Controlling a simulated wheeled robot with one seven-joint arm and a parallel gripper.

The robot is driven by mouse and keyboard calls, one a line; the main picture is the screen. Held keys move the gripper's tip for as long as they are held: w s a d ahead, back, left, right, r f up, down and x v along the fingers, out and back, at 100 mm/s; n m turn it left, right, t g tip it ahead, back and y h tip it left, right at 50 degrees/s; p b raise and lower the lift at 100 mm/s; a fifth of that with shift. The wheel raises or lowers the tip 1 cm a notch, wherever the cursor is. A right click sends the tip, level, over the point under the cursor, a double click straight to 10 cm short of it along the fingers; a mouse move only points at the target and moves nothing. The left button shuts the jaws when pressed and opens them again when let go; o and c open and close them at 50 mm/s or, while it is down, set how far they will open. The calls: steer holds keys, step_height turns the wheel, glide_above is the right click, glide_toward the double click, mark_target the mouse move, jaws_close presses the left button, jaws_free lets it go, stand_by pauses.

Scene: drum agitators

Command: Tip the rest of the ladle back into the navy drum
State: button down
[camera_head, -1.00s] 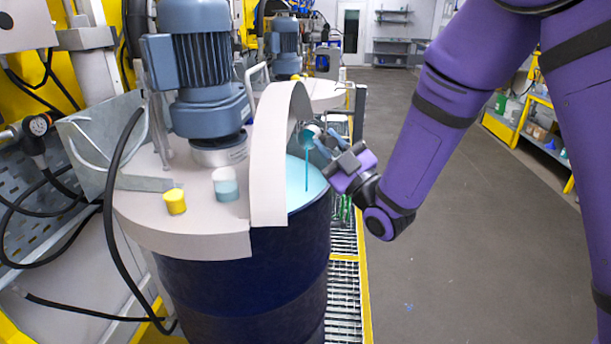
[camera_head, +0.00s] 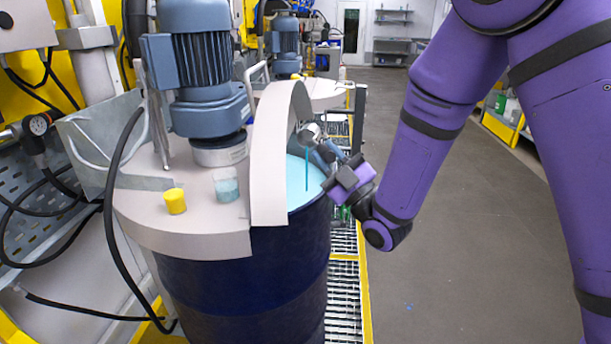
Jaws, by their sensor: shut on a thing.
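The navy drum (camera_head: 240,285) stands at centre left. Pale blue liquid (camera_head: 303,180) shows in the open gap of its lid, right of the raised cover flap. My gripper (camera_head: 327,150) is at the right side of this gap, shut on the ladle. The ladle's grey bowl (camera_head: 309,132) is above the liquid, close to the flap, and looks tilted. A thin teal streak runs from below the bowl down to the liquid. The ladle's inside is not clearly visible, and its handle is mostly hidden by my gripper.
The curved cover flap (camera_head: 270,160) stands upright just left of the ladle. A blue-grey motor (camera_head: 203,75), a yellow cap (camera_head: 174,201) and a small pale blue cup (camera_head: 226,186) are on the lid (camera_head: 185,238). Clear grey floor (camera_head: 450,240) lies to the right.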

steer(key=shift+f, duration=0.1)
steer(key=shift+s+f+n, duration=0.1)
steer(key=shift+f+n, duration=0.25)
steer(key=shift+n, duration=0.05)
steer(key=shift+r, duration=0.35)
steer(key=shift+w+d+r+m+t+h, duration=0.5)
steer(key=shift+w+d+r+m+h, duration=0.75)
steer(key=shift+w+r+m+h, duration=3.7)
steer(key=w+d+r+m+g+b, duration=0.2)
steer(key=w+m, duration=0.2)
steer(key=w, duration=0.8)
steer(key=w+d+r+m+g+b, duration=0.2)
steer(key=w+m+g+b, duration=0.1)
steer(key=w, duration=0.9)
steer(key=shift+w+d+m+h, duration=0.3)
steer(key=shift+m+h, duration=0.15)
